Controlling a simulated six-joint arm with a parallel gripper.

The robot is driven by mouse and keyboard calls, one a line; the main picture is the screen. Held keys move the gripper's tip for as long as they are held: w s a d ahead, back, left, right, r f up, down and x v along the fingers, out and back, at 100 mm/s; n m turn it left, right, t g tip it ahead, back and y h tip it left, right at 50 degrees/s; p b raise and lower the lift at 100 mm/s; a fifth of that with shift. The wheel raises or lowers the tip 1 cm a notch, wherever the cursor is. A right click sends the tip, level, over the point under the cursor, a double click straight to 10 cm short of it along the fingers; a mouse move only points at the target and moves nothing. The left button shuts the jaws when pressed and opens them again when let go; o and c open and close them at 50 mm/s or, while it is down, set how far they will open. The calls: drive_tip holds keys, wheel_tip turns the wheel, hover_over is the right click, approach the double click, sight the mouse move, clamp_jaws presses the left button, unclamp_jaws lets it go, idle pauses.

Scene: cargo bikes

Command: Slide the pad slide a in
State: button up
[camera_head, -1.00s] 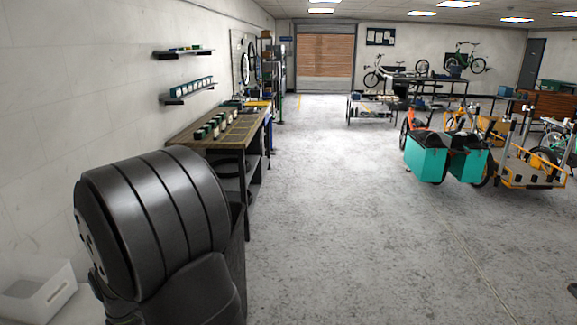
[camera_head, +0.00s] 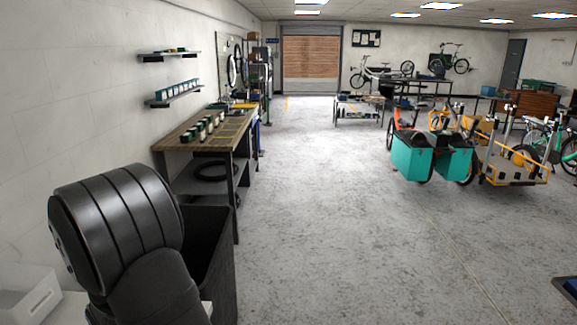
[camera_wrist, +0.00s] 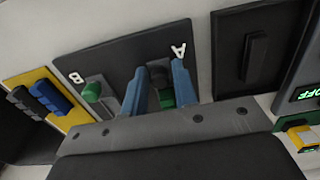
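In the wrist view a dark panel (camera_wrist: 113,58) bears the white letters A and B. Under the letter A, a slide with a dark upper part and a green lower part (camera_wrist: 166,98) sits between the two blue fingers of my gripper (camera_wrist: 161,68). The fingers stand apart, one on each side of it. Whether they touch it cannot be told, and its lower part is partly hidden by the gripper body. Under the letter B, a green knob (camera_wrist: 92,92) sits on a grey track, left of my gripper and apart from it. My gripper is not visible in the head view.
Right of the panel are a black plate with a raised bar (camera_wrist: 256,58) and a unit with lit green letters (camera_wrist: 306,94). Blue and dark grips lie on a yellow plate (camera_wrist: 60,80) at left. A workbench (camera_head: 212,137) lines the wall; the open floor (camera_head: 330,200) is clear.

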drive_tip(key=shift+c, duration=1.4)
drive_tip(key=shift+a, duration=4.35)
drive_tip(key=o, duration=0.5)
drive_tip(key=shift+o, duration=0.2)
drive_tip(key=shift+r, duration=0.1)
drive_tip(key=shift+d+r, duration=0.1)
drive_tip(key=shift+r, duration=2.1)
drive_tip(key=d+r, duration=0.3)
drive_tip(key=d, duration=0.3)
